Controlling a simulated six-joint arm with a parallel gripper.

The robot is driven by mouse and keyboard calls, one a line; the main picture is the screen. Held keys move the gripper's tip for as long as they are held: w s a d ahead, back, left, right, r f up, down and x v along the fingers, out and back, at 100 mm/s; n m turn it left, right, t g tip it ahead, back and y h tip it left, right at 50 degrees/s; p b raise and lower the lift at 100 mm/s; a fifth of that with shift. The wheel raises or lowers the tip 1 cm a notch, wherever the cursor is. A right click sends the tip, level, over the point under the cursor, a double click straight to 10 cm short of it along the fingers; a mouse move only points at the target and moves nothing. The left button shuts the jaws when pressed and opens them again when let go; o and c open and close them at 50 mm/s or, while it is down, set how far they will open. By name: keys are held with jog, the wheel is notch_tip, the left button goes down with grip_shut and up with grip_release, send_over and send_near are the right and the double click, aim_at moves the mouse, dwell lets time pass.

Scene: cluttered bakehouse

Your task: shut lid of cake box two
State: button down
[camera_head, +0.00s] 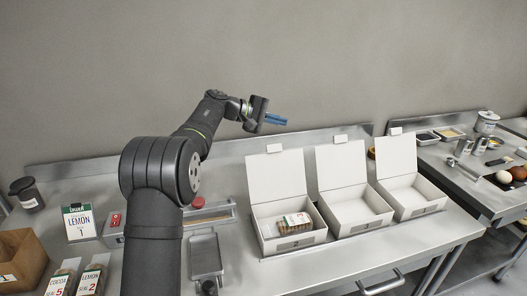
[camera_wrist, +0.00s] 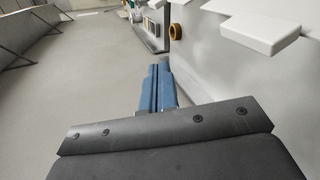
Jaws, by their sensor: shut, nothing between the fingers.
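Three white cake boxes stand in a row on the steel counter, all with lids raised. The middle box (camera_head: 362,222) is empty, and its lid (camera_head: 341,166) stands up at the back with a small tab on top. I cannot read the box numbers. The left box (camera_head: 292,243) holds a labelled loaf (camera_head: 297,222); the right box (camera_head: 415,205) looks empty. My gripper (camera_head: 285,121) is above and behind the left box's lid (camera_head: 277,176), its blue fingers shut and empty, pointing right. The fingers also show in the wrist view (camera_wrist: 158,68), apart from a white tabbed panel (camera_wrist: 265,30).
The back wall is close behind the gripper. A second counter (camera_head: 470,180) with trays stands right.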

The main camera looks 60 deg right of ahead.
jog(key=w+a+f+g, duration=0.6)
jog(key=w+a+f, duration=0.3)
jog(key=w+f, duration=0.3)
notch_tip(320, 180, up, 3)
send_over(277, 172)
jog(key=w+d, duration=0.2)
jog(key=w, duration=0.4)
jog(key=shift+s+a+r, duration=0.1)
jog(key=shift+s+r, duration=0.1)
